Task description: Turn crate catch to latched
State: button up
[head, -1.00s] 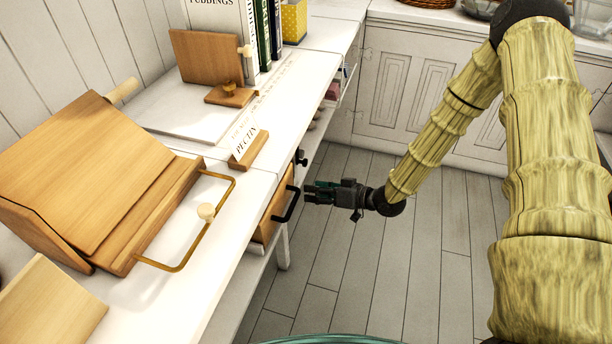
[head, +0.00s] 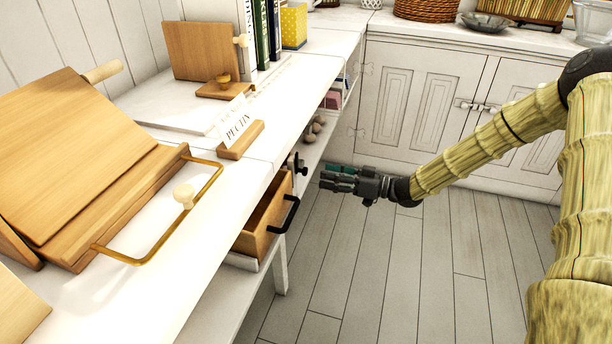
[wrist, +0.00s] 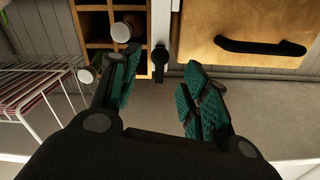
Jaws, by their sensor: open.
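A small black catch (head: 299,163) sits on the front edge of the counter, just beyond the open wooden drawer. In the wrist view the catch (wrist: 160,62) is a dark upright piece on a pale post, between wooden compartments and the drawer front. I cannot tell its exact setting. My gripper (head: 326,178) is to the right of the catch and a little lower in the head view, apart from it. In the wrist view my gripper (wrist: 160,72) has its green-padded fingers spread, with the catch in line with the gap. Nothing is held.
The wooden drawer (head: 262,220) stands partly open with a black handle (head: 286,214) close to my gripper. In the wrist view, wooden compartments (wrist: 96,28) holding round-ended things and a white wire rack (wrist: 40,85) lie left. The floor (head: 400,270) is clear.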

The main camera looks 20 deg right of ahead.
aim_at(307, 172)
jog(key=b+x, duration=0.2)
jog(key=x, duration=0.5)
jog(key=shift+w+a, duration=0.2)
jog(key=shift+a, duration=0.05)
grip_shut()
